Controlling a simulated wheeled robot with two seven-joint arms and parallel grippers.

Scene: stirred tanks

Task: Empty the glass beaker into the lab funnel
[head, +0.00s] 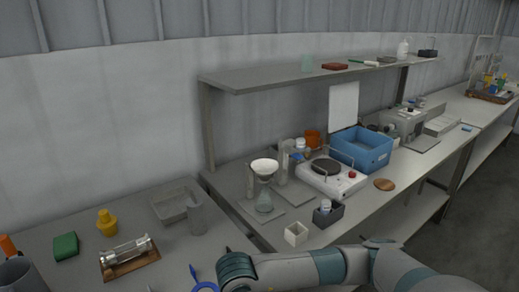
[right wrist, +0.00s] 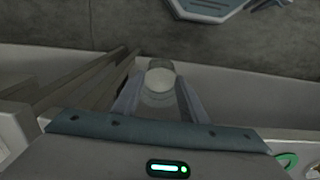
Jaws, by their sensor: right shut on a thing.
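The lab funnel (head: 264,167) is a wide white cone, mouth up, above a clear conical flask (head: 264,201) on the bench. In the right wrist view, my right gripper (right wrist: 158,95) is shut on the glass beaker (right wrist: 160,77), a clear round vessel with a pale disc at its far end. I cannot tell what is in it. In the head view my right arm reaches in along the bottom, its wrist left of the funnel and nearer me; the fingers and beaker are not clearly seen there. My left gripper is out of view.
A hot plate (head: 331,178) and a blue box (head: 361,148) stand right of the funnel. A shelf (head: 260,82) runs above the bench. A grey cylinder (head: 196,219) and a grey tray (head: 174,204) are on the left bench. A white cup (head: 296,234) is near the front edge.

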